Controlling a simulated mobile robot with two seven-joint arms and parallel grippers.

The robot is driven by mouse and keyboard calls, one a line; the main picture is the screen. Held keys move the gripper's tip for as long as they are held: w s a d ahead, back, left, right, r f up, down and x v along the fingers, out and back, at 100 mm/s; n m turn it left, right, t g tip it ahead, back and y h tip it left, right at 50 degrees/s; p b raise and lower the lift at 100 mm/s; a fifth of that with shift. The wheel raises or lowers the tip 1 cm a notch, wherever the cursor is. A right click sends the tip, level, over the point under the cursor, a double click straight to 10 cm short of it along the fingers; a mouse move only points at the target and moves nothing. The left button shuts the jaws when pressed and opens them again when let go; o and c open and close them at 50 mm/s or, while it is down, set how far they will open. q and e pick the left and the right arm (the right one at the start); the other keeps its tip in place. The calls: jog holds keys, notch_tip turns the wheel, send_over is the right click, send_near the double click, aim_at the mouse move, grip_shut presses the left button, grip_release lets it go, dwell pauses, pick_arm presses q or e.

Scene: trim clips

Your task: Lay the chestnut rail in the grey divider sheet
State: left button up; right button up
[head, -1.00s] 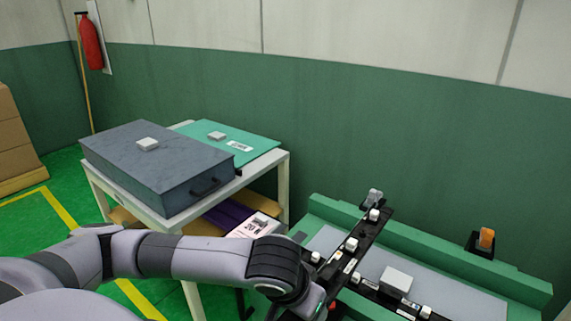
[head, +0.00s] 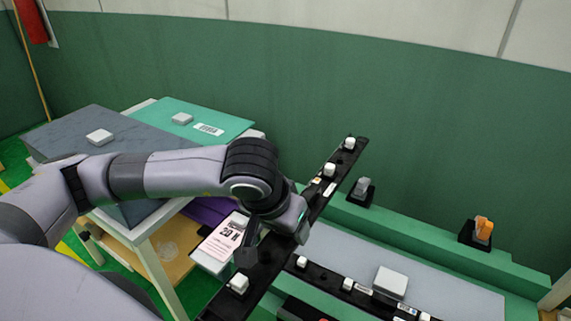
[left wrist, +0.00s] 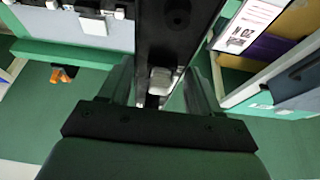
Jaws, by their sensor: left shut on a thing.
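My left gripper (head: 272,238) is shut on a long dark rail (head: 318,192) that carries several white clips. It holds the rail slanted in the air, at the left end of the green fixture. The rail looks nearly black, so I cannot confirm a chestnut colour. In the left wrist view the rail (left wrist: 178,30) runs between the fingers (left wrist: 160,85). A light grey sheet (head: 445,285) lies in the fixture. A second dark rail (head: 330,278) with white clips lies along the sheet's near side. My right gripper is out of view.
The green fixture (head: 415,230) has a raised back ledge bearing a grey clip (head: 362,187) and an orange clip (head: 483,229) on dark bases. A white block (head: 390,282) stands by the second rail. A cart at left bears a blue-grey case (head: 75,130) and a teal board (head: 225,117).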

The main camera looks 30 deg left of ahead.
pick_arm(q)
jog(key=r, duration=0.3)
jog(key=r+p, duration=0.1)
jog(key=r, duration=0.2)
jog(key=w+r+p, duration=0.1)
jog(key=r, duration=0.3)
jog(key=shift+a+r, duration=0.1)
jog(key=shift+a, duration=0.05)
